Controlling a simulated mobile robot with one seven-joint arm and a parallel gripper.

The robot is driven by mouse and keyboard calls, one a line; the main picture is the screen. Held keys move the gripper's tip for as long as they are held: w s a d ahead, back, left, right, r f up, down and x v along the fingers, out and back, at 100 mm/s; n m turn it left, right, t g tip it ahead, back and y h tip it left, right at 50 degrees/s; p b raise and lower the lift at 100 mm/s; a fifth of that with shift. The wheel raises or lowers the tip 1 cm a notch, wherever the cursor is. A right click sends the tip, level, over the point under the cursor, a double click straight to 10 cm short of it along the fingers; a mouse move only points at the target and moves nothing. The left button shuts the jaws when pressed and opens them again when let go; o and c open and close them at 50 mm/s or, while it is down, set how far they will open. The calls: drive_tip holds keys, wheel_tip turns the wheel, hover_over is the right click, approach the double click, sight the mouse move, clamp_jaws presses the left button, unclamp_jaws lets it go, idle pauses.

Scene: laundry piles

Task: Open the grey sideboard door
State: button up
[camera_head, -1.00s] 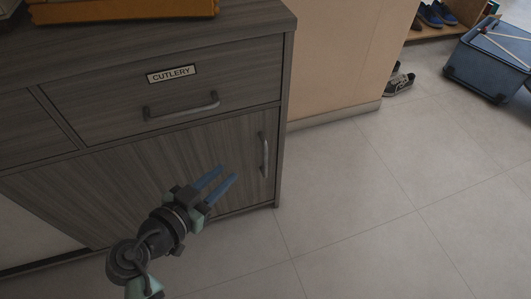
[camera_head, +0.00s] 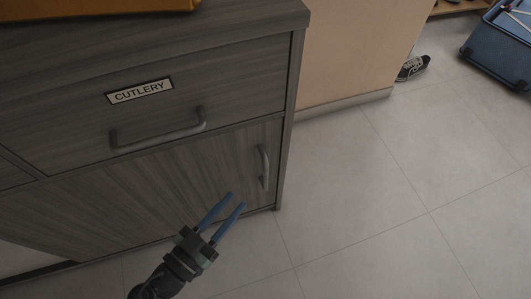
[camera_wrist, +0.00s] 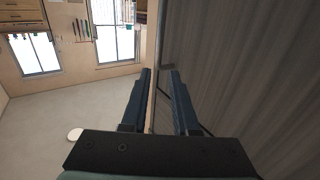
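The grey sideboard (camera_head: 60,100) has a wood-grain door (camera_head: 190,180) below its drawer. The door looks shut, with its vertical bar handle (camera_head: 264,167) near the right edge. My gripper (camera_head: 236,200) is open, its two blue fingers parallel and apart with nothing seen between them. In the head view its tips are left of and below the handle, and not on it. In the wrist view, the door front (camera_wrist: 240,70) fills the right side beside my gripper (camera_wrist: 159,72). A small grey piece by the fingertips may be the handle; I cannot tell.
A drawer labelled CUTLERY (camera_head: 140,91) with its own handle (camera_head: 158,135) is above the door. A yellow-orange item (camera_head: 90,8) lies on top. Tiled floor (camera_head: 370,210) is clear to the right. A shoe (camera_head: 413,67) and a blue bin (camera_head: 500,45) stand farther back.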

sight(264, 170)
drive_tip(key=b+x, duration=0.3)
drive_tip(key=x, duration=0.9)
drive_tip(key=shift+d, duration=0.15)
drive_tip(key=shift+c, duration=0.2)
drive_tip(key=shift+s, duration=0.1)
clamp_jaws()
idle(0.7)
